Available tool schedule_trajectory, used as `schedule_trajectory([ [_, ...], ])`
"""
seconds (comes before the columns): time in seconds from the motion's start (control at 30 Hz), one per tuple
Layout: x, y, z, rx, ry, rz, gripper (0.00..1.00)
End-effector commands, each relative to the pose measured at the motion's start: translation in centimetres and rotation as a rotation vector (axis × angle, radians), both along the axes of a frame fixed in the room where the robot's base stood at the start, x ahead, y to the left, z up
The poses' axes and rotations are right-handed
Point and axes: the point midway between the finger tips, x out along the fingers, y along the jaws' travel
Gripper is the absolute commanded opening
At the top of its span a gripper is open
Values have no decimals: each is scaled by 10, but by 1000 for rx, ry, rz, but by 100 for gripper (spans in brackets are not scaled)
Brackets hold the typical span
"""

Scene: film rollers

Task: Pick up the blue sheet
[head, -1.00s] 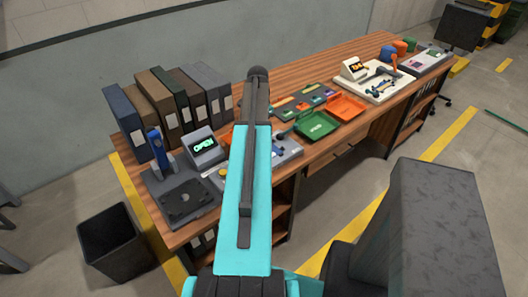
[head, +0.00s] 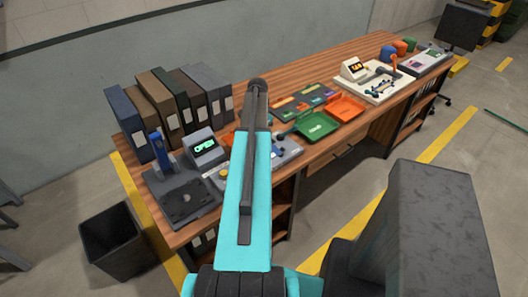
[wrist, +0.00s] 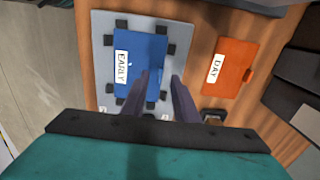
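The blue sheet (wrist: 140,60), with a white label reading EARLY, lies flat on a grey plate (wrist: 102,28) with dark tabs around it in the wrist view. My gripper (wrist: 162,78) shows there with its two fingers apart over the sheet's lower right part. The gap between the fingers is empty, and whether the fingertips touch the sheet cannot be told. In the head view my arm (head: 250,180) reaches over the wooden bench, and I cannot make out the sheet or the fingers.
An orange sheet (wrist: 232,67) labelled DAY lies to the right on the wood. In the head view, binders (head: 170,103) stand along the bench's back left. A green tray (head: 317,126) and an orange tray (head: 345,107) lie right of my arm. A dark bin (head: 112,242) stands on the floor.

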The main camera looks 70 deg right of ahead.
Motion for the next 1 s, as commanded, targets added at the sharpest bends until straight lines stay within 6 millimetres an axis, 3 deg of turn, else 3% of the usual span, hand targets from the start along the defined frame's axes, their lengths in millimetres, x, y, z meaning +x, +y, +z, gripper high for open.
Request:
schedule_trajectory([
  [0.33, 0, -1, -23, -1, -1, -1, 27],
  [0.9, -1, -1, -23, -1, 0, -1, 27],
  [1.0, -1, -1, -23, -1, -1, -1, 10],
])
